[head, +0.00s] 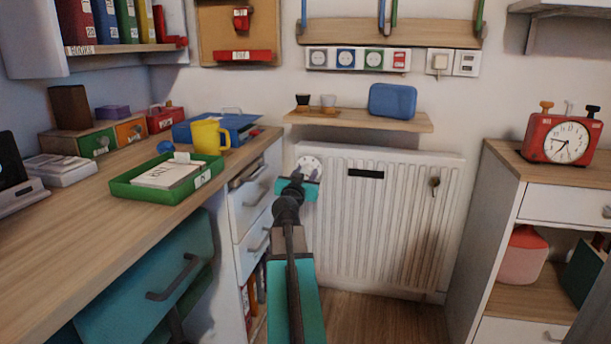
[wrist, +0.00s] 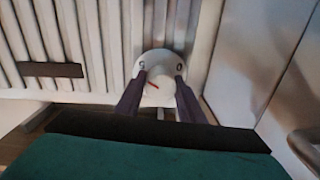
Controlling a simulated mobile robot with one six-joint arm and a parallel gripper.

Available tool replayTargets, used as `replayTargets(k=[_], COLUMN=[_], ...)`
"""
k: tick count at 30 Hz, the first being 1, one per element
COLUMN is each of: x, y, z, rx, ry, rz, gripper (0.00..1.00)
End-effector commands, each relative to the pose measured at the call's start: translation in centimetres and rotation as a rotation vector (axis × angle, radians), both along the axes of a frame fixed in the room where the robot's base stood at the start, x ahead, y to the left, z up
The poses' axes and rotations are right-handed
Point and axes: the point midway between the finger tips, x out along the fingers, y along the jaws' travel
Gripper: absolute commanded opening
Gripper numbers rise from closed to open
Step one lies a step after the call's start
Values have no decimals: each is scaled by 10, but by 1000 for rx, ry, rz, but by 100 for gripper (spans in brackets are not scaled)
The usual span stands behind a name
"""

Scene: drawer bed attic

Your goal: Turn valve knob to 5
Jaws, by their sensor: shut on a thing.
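The valve knob (wrist: 158,92) is white with a short red mark, set on a round white dial at the radiator's edge. The dial (head: 309,164) shows at the radiator's upper left in the head view. In the wrist view, small dark marks show on the dial beyond the fingers, one on each side; I cannot read them surely. My gripper (wrist: 159,82) is shut on the knob, one dark finger on each side. In the head view my gripper (head: 303,177) reaches the dial and covers its lower part. I cannot tell which number the red mark points to.
The white radiator (head: 385,220) extends right of the dial. A wooden shelf (head: 360,121) with a blue case (head: 393,101) is above. The desk (head: 60,222) and white drawers (head: 252,195) stand close on the left. A cabinet (head: 560,197) stands right.

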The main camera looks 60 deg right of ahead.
Motion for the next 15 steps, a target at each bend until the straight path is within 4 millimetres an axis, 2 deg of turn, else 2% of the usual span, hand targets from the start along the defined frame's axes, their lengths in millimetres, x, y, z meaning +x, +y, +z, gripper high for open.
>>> replayTargets(k=[3,4,7,15], x=[-6,-6,-5,-2], y=[-3,-3,-3,-1], z=[1,1,1,0], rx=[1,1,1,1], ry=[-1,-1,-1,-1], rz=[-13,-13,-11,-5], gripper=[13,38,54,54])
